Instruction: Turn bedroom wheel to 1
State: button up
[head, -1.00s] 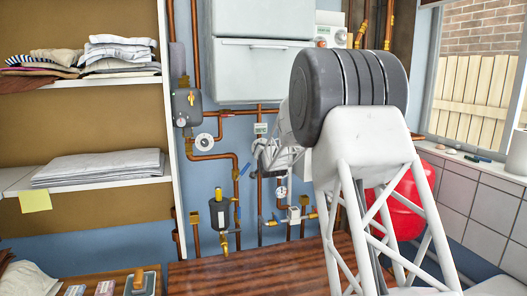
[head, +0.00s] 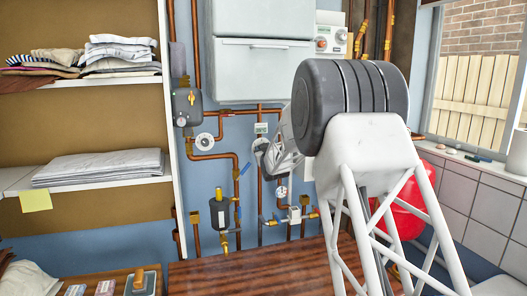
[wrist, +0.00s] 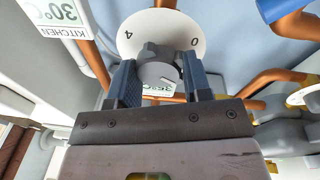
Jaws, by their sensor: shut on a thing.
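In the wrist view, a round white dial plate (wrist: 178,20) shows the digits 4 and 0 upside down, with its other digits hidden. A grey knob (wrist: 158,68) stands at its centre and bears a short white mark toward the lower right of the picture. My gripper (wrist: 160,78) is shut on this knob, one finger on each side. In the head view, a white wheel plate (head: 259,145) shows beside my gripper (head: 266,154), whose fingers are mostly hidden. The tag behind the knob is partly covered, so its room name cannot be read.
A tag reading KITCHEN 30°C (wrist: 58,14) is near the knob. Another white wheel (head: 205,142) sits to the left, and a white dial (head: 281,192) below. Copper pipes (head: 237,190) surround them. A wooden worktop (head: 225,280) lies below.

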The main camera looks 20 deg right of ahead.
dwell(0.3)
jog(key=o, duration=0.9)
jog(key=shift+s, duration=0.15)
jog(key=shift+s+a+f, duration=0.1)
jog(key=shift+s+f, duration=0.05)
jog(key=shift+s, duration=1.1)
jog(key=shift+s+a+f, duration=0.1)
jog(key=shift+s+f, duration=0.05)
jog(key=shift+s, duration=1.1)
jog(key=shift+s+a+f, duration=0.1)
jog(key=shift+s+f, duration=0.05)
jog(key=shift+s, duration=1.1)
